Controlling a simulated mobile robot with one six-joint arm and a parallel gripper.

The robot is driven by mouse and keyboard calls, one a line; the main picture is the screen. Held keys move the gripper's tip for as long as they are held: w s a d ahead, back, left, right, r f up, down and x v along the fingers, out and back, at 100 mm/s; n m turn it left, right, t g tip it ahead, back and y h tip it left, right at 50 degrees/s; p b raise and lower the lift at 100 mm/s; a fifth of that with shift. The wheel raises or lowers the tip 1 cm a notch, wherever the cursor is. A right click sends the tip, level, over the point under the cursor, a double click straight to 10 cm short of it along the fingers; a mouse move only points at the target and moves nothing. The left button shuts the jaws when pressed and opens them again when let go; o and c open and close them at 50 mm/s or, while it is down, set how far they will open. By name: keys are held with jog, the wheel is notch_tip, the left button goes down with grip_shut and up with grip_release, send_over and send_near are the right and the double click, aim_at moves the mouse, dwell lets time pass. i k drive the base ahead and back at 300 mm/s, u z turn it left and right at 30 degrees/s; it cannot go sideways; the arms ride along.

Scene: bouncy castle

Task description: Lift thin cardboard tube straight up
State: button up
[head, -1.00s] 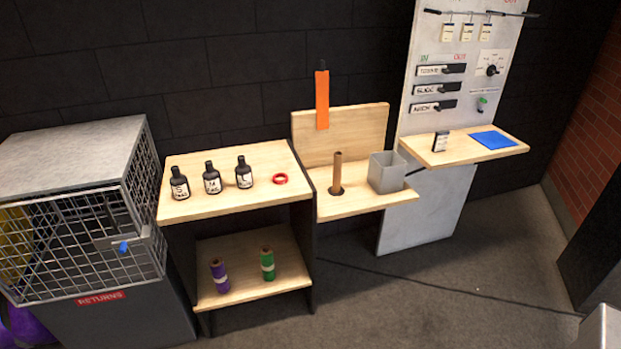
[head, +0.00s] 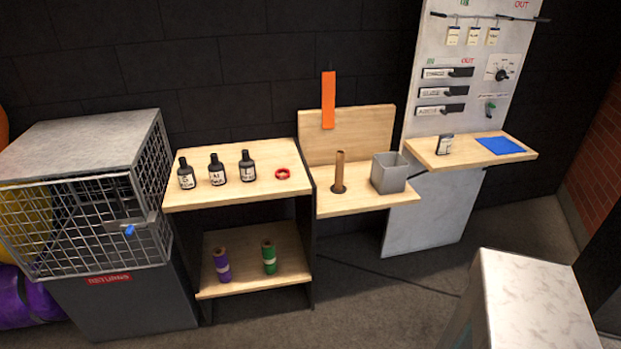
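The thin cardboard tube (head: 340,170) is brown and stands upright on the low wooden shelf (head: 360,202) in the middle of the head view. Its base sits in a dark round hole or ring in the shelf. Its top is free and nothing touches it. The grey square bin (head: 389,173) stands just to its right, apart from it. My gripper is not in view.
A pale block-like surface (head: 525,300) fills the lower right. Three black bottles (head: 217,170) and a red ring (head: 283,174) are on the wooden table to the left. Purple and green rolls (head: 269,257) sit below. An orange strip (head: 328,100) rises behind the tube. A wire cage (head: 90,200) stands far left.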

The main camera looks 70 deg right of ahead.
aim_at(339, 171)
jog(key=u, duration=0.55)
jog(key=k, duration=1.75)
jog(key=z, duration=1.25)
